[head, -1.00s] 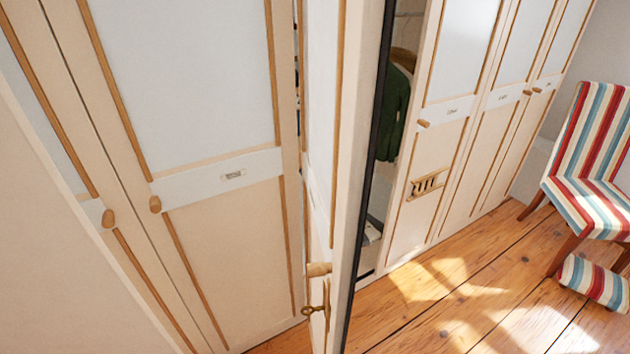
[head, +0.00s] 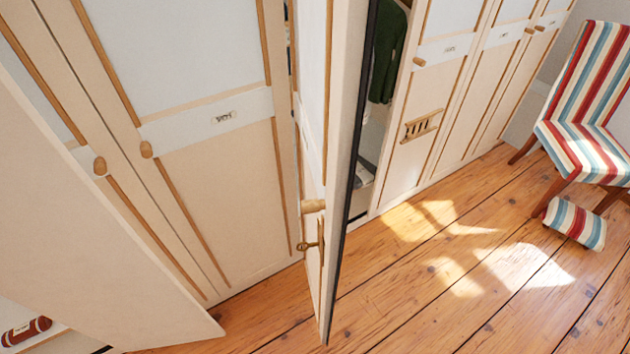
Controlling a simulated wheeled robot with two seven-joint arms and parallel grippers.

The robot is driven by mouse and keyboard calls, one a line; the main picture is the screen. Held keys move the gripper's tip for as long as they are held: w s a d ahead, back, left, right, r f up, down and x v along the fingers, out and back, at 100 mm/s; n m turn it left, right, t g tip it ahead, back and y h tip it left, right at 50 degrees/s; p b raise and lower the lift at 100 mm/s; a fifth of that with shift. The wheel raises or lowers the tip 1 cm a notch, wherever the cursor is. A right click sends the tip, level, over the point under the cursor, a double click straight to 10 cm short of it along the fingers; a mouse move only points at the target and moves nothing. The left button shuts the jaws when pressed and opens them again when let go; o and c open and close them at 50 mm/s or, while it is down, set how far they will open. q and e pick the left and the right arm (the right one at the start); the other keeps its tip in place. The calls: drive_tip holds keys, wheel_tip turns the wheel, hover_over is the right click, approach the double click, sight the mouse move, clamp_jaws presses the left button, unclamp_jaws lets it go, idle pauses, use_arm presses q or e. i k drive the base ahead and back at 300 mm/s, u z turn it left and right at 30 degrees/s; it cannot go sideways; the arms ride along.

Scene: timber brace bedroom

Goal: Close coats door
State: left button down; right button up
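An open wardrobe door (head: 343,130) stands out from the wardrobe front, seen nearly edge-on in the middle of the head view. It has a wooden knob (head: 312,206) and a brass key (head: 308,246) in its lock. Behind it the open compartment shows a dark green coat (head: 387,55) hanging inside. A second open door or panel (head: 80,220) fills the lower left, close to the camera. I cannot read the labels well enough to tell which door is the coats one. Neither of my grippers is in view.
Closed wardrobe doors (head: 215,165) stand on the left, and more closed doors (head: 425,125) on the right. A striped chair (head: 590,110) and a striped cushion (head: 574,222) on the floor are at the right. The wooden floor (head: 470,285) between is clear. A red-brown roll-shaped object (head: 28,330) lies at lower left.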

sight(332, 42)
drive_tip(key=z, duration=2)
drive_tip(key=k, duration=1)
drive_tip(key=u, duration=1.7)
